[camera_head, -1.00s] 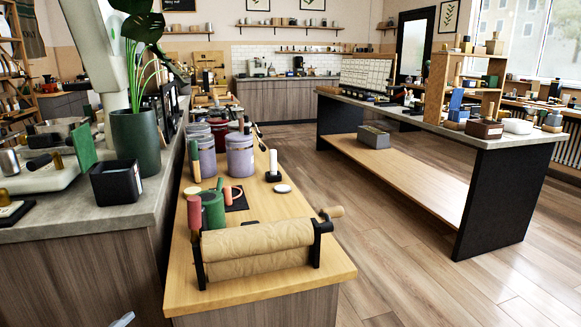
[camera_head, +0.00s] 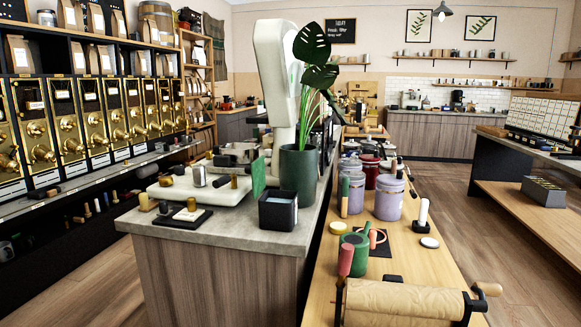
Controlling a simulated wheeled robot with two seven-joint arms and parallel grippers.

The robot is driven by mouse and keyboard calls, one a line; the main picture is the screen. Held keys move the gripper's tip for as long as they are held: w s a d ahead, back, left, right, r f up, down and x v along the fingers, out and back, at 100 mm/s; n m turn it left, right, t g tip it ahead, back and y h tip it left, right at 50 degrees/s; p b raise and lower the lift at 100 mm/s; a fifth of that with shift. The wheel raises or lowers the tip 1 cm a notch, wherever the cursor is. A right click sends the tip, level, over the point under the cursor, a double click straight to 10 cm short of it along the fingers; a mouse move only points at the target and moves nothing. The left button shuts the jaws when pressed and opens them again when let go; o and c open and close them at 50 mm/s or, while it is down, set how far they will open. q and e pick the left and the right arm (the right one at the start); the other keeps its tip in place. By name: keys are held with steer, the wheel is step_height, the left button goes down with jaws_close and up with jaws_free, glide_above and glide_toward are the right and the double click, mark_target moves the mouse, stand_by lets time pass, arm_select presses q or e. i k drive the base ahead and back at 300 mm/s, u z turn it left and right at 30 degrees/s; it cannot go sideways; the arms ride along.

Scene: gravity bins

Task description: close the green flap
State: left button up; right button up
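A row of gravity bins (camera_head: 66,122) with brass fronts and round brass knobs stands along the left wall. I cannot make out a green flap on any of them at this distance. A small upright green panel (camera_head: 258,174) stands on the grey counter, left of the plant pot; I cannot tell whether it is a flap. Neither of my grippers is in view.
The grey counter (camera_head: 285,239) holds a white scale (camera_head: 165,191), a dark plant pot (camera_head: 298,172) and a black box (camera_head: 278,215). A wooden counter (camera_head: 416,262) with a paper roll (camera_head: 404,303) is at right. Wooden floor is free between bins and counter.

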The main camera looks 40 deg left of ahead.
mark_target(257, 168)
steer(key=u, duration=2.9)
steer(key=i, duration=0.6)
steer(key=z, duration=0.8)
